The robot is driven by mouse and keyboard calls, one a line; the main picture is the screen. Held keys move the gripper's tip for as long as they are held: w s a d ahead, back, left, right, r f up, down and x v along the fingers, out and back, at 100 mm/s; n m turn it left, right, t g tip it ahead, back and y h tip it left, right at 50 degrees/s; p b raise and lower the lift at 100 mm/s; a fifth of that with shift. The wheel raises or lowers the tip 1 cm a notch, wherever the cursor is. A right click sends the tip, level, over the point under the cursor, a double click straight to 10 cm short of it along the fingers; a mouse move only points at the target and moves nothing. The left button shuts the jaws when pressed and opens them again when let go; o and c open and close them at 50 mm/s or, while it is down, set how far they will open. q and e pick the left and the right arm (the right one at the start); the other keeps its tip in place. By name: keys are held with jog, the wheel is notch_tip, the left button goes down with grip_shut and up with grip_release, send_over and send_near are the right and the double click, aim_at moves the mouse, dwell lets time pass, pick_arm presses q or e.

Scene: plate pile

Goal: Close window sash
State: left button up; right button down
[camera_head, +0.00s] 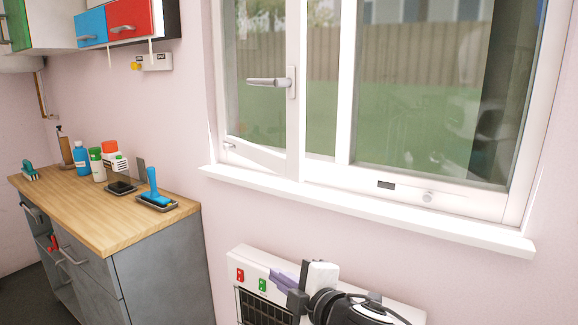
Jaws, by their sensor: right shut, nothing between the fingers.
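The window sash (297,130) is the left, white-framed panel of the window. It stands ajar, with a gap between its right stile and the central post (346,90). Its lever handle (268,82) points left, roughly level. My right gripper (297,288) is low in the view, below the sill and in front of the wall radiator or panel. It is shut and empty, well below the sash and apart from it. My left gripper is not in view.
The white windowsill (370,212) juts out between my right gripper and the sash. A white wall unit (400,308) is behind the gripper. A wooden-topped cabinet (110,215) with bottles and tools stands left. The wall around the sill is clear.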

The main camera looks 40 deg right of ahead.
aim_at(293, 172)
jog(key=d+r+n+t+h, duration=0.1)
jog(key=d+r+t, duration=0.1)
jog(key=r, duration=0.7)
jog(key=d+r+n+t+h, duration=0.1)
jog(key=d+r+h, duration=0.15)
jog(key=r, duration=0.65)
jog(key=shift+y, duration=0.35)
jog(key=w+d+p, duration=0.1)
jog(key=w, duration=0.2)
jog(key=w+d+p, duration=0.1)
jog(key=w+d, duration=0.1)
jog(key=w, duration=0.1)
jog(key=w+d+p, duration=0.1)
jog(key=w+d, duration=0.1)
jog(key=w, duration=0.2)
jog(key=shift+f+p, duration=0.15)
jog(key=shift+p, duration=0.2)
jog(key=shift+w+d, duration=0.1)
jog(key=shift+d, duration=0.45)
